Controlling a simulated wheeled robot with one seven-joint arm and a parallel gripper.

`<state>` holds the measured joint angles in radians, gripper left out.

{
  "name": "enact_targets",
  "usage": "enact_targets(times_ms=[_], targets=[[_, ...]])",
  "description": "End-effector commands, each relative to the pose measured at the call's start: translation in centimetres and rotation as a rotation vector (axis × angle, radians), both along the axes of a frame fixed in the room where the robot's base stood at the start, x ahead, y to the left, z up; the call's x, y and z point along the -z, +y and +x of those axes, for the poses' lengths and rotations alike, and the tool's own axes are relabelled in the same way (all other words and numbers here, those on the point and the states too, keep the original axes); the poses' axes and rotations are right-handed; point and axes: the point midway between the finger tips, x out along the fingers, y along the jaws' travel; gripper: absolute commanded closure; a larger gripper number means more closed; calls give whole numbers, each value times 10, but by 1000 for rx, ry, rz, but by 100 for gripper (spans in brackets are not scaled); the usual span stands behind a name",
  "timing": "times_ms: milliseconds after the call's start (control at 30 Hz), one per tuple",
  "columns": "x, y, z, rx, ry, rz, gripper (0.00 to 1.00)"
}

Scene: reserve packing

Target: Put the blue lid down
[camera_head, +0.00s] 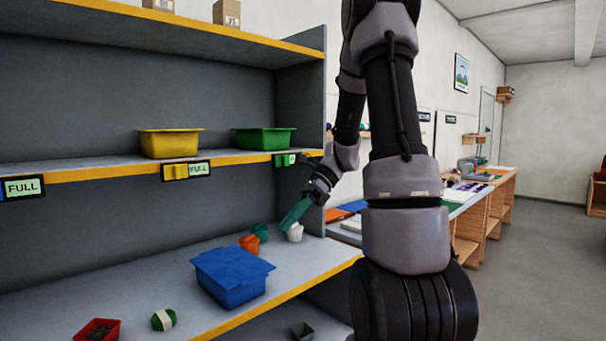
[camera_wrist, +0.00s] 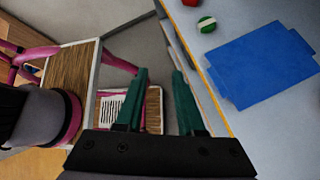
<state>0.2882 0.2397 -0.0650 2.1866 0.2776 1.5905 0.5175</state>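The blue lid (camera_head: 232,265) lies flat on top of a blue bin (camera_head: 235,293) on the lower shelf, covering its opening. In the wrist view the lid (camera_wrist: 262,64) shows from above at the right, clear of my fingers. My gripper (camera_head: 290,222) is up and to the right of the lid in the head view, pointing down and to the left. In the wrist view its two green fingers (camera_wrist: 160,76) stand apart with nothing between them. Whether the lid sits fully seated on every side cannot be told.
Orange, green and white items stand behind the bin, near my gripper in the picture. A red tray (camera_head: 97,331) and a green-and-white roll (camera_head: 163,320) lie in front. A yellow bin (camera_head: 170,144) and a green bin (camera_head: 264,138) stand on the shelf above.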

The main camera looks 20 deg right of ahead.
Motion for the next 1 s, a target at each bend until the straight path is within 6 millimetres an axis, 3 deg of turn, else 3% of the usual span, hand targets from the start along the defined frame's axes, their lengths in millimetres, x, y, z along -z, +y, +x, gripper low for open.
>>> enact_targets(times_ms=[100,600,800,1000], targets=[[-30,10,-25,-181,-242,-132,62],[-118,16,-107,-906,-1146,-708,62],[-134,15,-120,-1036,-1301,-838,62],[-136,14,-122,-1057,-1323,-858,62]])
